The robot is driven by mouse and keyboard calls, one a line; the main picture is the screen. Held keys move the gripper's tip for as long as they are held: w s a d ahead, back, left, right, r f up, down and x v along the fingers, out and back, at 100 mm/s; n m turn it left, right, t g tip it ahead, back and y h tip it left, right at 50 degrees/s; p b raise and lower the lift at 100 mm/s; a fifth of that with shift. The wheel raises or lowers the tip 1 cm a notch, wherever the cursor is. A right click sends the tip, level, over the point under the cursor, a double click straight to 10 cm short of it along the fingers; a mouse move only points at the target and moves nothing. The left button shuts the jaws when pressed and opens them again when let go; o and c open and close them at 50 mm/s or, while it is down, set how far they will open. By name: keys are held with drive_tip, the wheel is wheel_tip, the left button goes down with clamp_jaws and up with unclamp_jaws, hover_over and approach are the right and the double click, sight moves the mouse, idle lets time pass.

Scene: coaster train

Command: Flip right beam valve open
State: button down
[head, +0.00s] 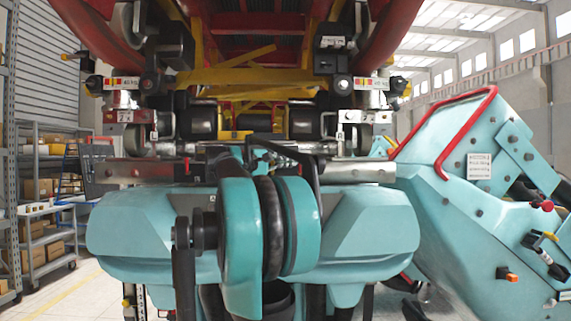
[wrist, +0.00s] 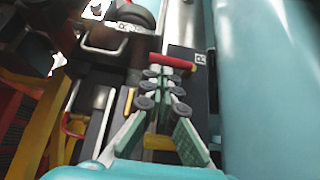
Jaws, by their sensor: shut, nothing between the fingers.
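In the wrist view, a short red handle-like bar (wrist: 165,62) lies across a dark block beside a small marked tag. I cannot tell for sure that it is the right beam valve. My gripper (wrist: 163,75) is shut and empty, with its fingertips right by the red bar; I cannot tell whether they touch it. My gripper does not show there, hidden behind my teal arm.
The red and yellow train underside (head: 258,50) hangs overhead. A silver crossbar (head: 345,172) runs below it, close behind my arm. Shelving (head: 45,200) with boxes stands at the left, with open floor beside it. Teal surfaces crowd the right of the wrist view.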

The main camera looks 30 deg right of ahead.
sight(300, 158)
drive_tip(key=shift+s+d+r+m+y, duration=0.25)
drive_tip(key=shift+m+y, duration=0.25)
drive_tip(key=shift+y, duration=0.3)
idle(0.4)
drive_tip(key=shift+s+d+r+m+y, duration=0.2)
drive_tip(key=shift+d+r+m+y, duration=0.25)
drive_tip(key=shift+y, duration=0.45)
drive_tip(key=y, duration=0.1)
drive_tip(key=s+d+m+t+y, duration=0.1)
drive_tip(key=shift+d+r+m+y, duration=0.15)
drive_tip(key=shift+d+m+y, duration=0.1)
drive_tip(key=shift+y, duration=0.15)
drive_tip(key=d+y, duration=0.1)
drive_tip(key=s+d+m+t+y, duration=0.1)
drive_tip(key=y, duration=0.1)
drive_tip(key=shift+m+t+y, duration=0.3)
drive_tip(key=shift+s+d+f+m+t+y, duration=0.15)
drive_tip(key=shift+s+d+m+t+y, duration=0.1)
drive_tip(key=shift+y, duration=0.3)
drive_tip(key=shift+s+d+f+m+t+y, duration=0.15)
drive_tip(key=shift+d+t+y, duration=0.1)
drive_tip(key=shift+y, duration=0.3)
drive_tip(key=shift+d+f+t+y, duration=0.1)
drive_tip(key=shift+f+t+y, duration=0.15)
drive_tip(key=shift+t+y, duration=0.05)
drive_tip(key=shift+r, duration=0.1)
drive_tip(key=shift+r, duration=0.7)
